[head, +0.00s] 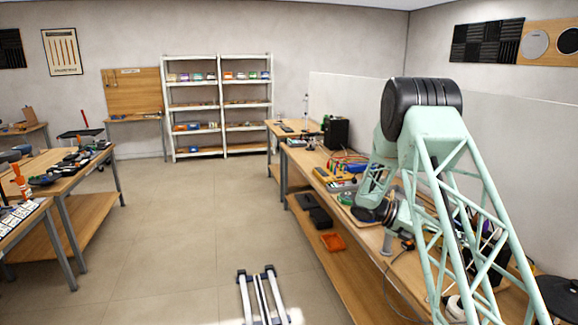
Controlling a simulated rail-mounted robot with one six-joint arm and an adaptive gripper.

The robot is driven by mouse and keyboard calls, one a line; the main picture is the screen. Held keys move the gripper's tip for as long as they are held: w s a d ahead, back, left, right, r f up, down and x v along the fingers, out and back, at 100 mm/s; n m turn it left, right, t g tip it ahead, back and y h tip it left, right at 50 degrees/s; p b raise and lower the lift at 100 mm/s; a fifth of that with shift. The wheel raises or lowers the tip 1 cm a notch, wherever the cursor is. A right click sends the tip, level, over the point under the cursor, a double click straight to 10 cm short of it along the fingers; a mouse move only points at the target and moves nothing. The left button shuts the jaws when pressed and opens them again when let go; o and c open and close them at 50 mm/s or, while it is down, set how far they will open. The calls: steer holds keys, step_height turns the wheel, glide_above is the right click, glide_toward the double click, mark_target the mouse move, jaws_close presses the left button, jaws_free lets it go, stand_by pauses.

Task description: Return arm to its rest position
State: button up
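My mint-green lattice arm fills the right side of the head view, with a large black joint at its top. Its forearm bends down and away over the long workbench (328,190) on the right. My gripper (388,240) is small and partly hidden behind the lattice links, low over the bench. I cannot make out its fingertips or whether it holds anything.
A white shelf rack (219,105) stands at the back. Cluttered wooden tables (50,160) stand left. The middle floor (190,220) is clear.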

steer(key=s+a+r+m+t+y, duration=0.1)
steer(key=s+a+r+m+y, duration=0.1)
steer(key=s+a+r+m, duration=0.4)
steer(key=s+a+r+m+y, duration=0.35)
steer(key=s+r, duration=0.35)
steer(key=s, duration=0.3)
steer(key=s+a+r+m+t+y, duration=0.15)
steer(key=s+a+r+m, duration=0.25)
steer(key=s+a+r, duration=0.4)
steer(key=s+a+m+t+y, duration=0.2)
steer(key=s+a+m, duration=0.2)
steer(key=s, duration=0.5)
steer(key=s+a+r+m+t+y, duration=0.1)
steer(key=s+a+m+y, duration=0.1)
steer(key=s+a+m, duration=0.2)
steer(key=s+a+r+m+t+y, duration=0.1)
steer(key=s+a+m, duration=0.3)
steer(key=s+a, duration=0.5)
steer(key=shift+s+t+y+b, duration=0.4)
steer(key=shift+s+t+y, duration=0.5)
steer(key=shift+s, duration=1.55)
steer(key=shift+w, duration=0.1)
steer(key=shift+c, duration=1.1)
